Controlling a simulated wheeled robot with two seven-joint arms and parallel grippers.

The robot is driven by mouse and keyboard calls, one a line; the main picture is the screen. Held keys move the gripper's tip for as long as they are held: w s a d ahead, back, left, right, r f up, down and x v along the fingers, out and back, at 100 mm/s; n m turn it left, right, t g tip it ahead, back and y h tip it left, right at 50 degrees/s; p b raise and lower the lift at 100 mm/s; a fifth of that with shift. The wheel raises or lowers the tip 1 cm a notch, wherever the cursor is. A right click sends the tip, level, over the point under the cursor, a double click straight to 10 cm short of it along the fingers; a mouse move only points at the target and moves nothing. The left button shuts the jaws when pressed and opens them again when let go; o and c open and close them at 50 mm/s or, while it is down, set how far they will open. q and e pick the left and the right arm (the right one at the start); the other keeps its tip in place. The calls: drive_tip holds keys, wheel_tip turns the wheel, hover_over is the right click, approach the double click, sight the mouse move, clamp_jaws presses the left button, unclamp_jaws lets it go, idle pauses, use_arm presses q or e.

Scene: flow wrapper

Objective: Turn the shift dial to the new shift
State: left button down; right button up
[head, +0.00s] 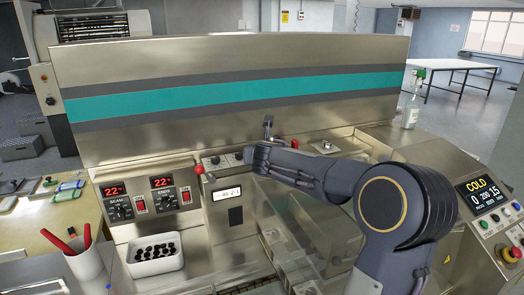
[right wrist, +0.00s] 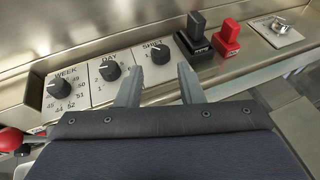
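The shift dial (right wrist: 157,54) is a small black knob on a light plate marked SHIFT, in the right wrist view. It sits right of the day dial (right wrist: 110,71) and the week dial (right wrist: 60,88). My right gripper (right wrist: 159,70) is open and empty. Its two fingers point toward the panel, on either side of and just short of the shift dial. I see no contact. Which shift number the knob points at is too small to tell. In the head view my right gripper (head: 252,156) is at the dial strip (head: 222,160) and hides its right end. My left gripper is not in view.
Clear covers (head: 310,235) lie below my right arm.

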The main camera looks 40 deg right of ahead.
drive_tip(key=p+x, duration=0.1)
drive_tip(key=x, duration=0.6)
drive_tip(key=shift+f, duration=0.1)
drive_tip(key=shift+c, duration=0.4)
drive_tip(key=c, duration=0.6)
